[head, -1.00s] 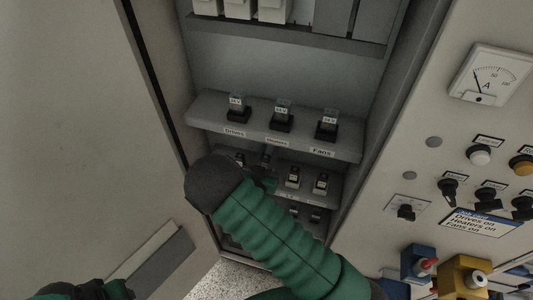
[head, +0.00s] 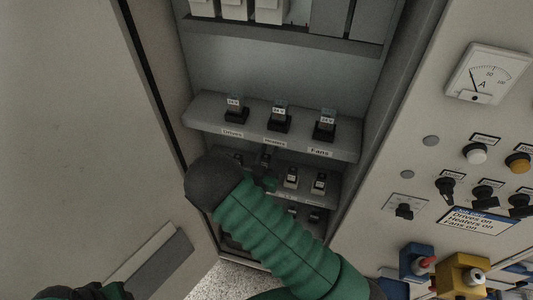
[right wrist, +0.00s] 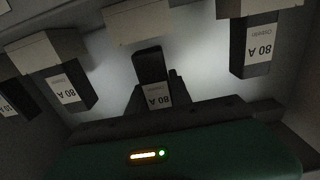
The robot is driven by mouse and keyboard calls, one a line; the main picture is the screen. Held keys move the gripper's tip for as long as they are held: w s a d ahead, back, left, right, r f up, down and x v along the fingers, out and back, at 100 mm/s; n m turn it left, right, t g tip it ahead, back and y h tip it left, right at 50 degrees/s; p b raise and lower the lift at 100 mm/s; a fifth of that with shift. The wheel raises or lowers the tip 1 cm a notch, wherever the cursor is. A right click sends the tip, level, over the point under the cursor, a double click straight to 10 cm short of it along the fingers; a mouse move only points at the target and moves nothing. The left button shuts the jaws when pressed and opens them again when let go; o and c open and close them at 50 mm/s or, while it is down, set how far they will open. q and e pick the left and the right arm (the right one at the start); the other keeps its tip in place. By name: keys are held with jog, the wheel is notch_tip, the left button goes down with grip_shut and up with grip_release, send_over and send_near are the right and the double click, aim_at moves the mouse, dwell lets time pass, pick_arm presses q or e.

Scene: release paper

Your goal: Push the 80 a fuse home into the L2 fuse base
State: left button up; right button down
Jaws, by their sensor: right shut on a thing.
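My right gripper (right wrist: 152,108) is shut on a dark fuse with a white 80 A label (right wrist: 157,95), at the middle of the right wrist view. The fuse's dark end stands out past the fingers towards a pale grey fuse base (right wrist: 140,24). Whether they touch I cannot tell. No L2 mark is legible. In the head view the right gripper (head: 265,178) is at the lower shelf, mostly hidden behind its own dark wrist and green sleeve. My left gripper (head: 85,292) shows only partly at the bottom left edge; its jaws are not clear.
Other 80 A fuses sit in bases at the left (right wrist: 68,85) and right (right wrist: 256,48) of the held one. Above is a shelf (head: 205,112) with several relays labelled Drives, Heaters and Fans. The cabinet side and the switch panel (head: 400,150) flank the opening.

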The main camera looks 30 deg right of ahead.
aim_at(268, 159)
jog(key=shift+a, duration=0.1)
jog(key=shift+f, duration=0.1)
jog(key=shift+f+b, duration=0.35)
jog(key=shift+b, duration=0.05)
jog(key=shift+f+b, duration=0.9)
jog(key=shift+f, duration=0.15)
jog(key=c, duration=1.1)
grip_release()
